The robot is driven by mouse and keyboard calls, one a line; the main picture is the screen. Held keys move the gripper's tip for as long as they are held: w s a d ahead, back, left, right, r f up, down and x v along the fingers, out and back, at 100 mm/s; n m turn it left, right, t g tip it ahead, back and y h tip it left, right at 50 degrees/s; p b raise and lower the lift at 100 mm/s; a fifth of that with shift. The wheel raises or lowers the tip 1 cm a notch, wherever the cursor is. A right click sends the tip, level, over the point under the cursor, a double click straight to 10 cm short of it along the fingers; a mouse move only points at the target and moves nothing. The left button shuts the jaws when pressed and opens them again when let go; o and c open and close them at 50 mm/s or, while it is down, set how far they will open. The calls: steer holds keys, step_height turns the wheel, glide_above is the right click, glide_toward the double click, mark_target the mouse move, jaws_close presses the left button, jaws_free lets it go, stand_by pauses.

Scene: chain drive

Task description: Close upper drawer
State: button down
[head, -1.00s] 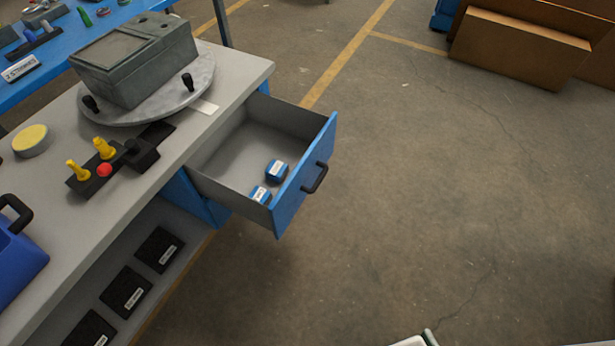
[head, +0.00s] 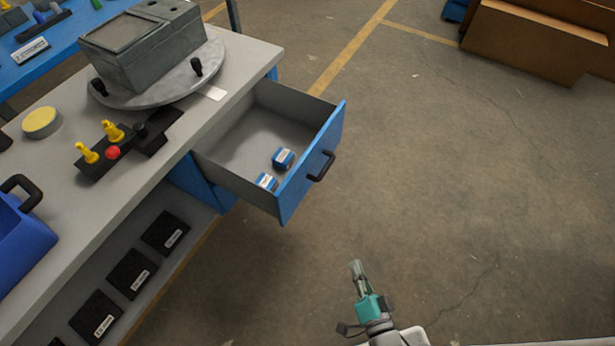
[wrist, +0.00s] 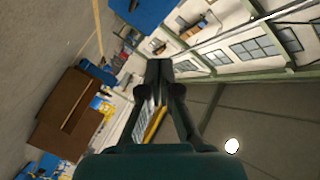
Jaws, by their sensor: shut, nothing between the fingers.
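The upper drawer (head: 262,133) is pulled out from the workbench in the head view. It has a blue front (head: 311,166) with a black handle (head: 322,166). Two small blue boxes, one (head: 284,158) behind the other (head: 266,181), lie inside near the front. My gripper (head: 356,267) is in front of the drawer, below and right of it in the picture, apart from the handle. Its fingers are together and hold nothing. In the wrist view my gripper (wrist: 159,66) points toward the room, and the drawer does not show there.
The workbench top (head: 130,190) carries a grey box (head: 142,50) on a round turntable, and a black block with yellow knobs (head: 113,131). Black boxes (head: 132,273) lie on the lower shelf. Cardboard boxes (head: 530,42) stand at the upper right. The floor right of the drawer is clear.

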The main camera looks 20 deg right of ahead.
steer(key=w+a+f+m+t, duration=0.15)
steer(key=w+m, duration=0.25)
steer(key=w, duration=0.5)
steer(key=w+f+m, duration=0.3)
steer(key=w+m, duration=0.1)
steer(key=w, duration=0.6)
glide_toward(304, 168)
steer(key=w+d, duration=0.2)
steer(key=w, duration=0.2)
steer(key=shift+w+a+r, duration=0.1)
steer(key=shift+w+a, duration=0.85)
steer(key=shift+w, duration=0.15)
steer(key=shift+a, duration=0.1)
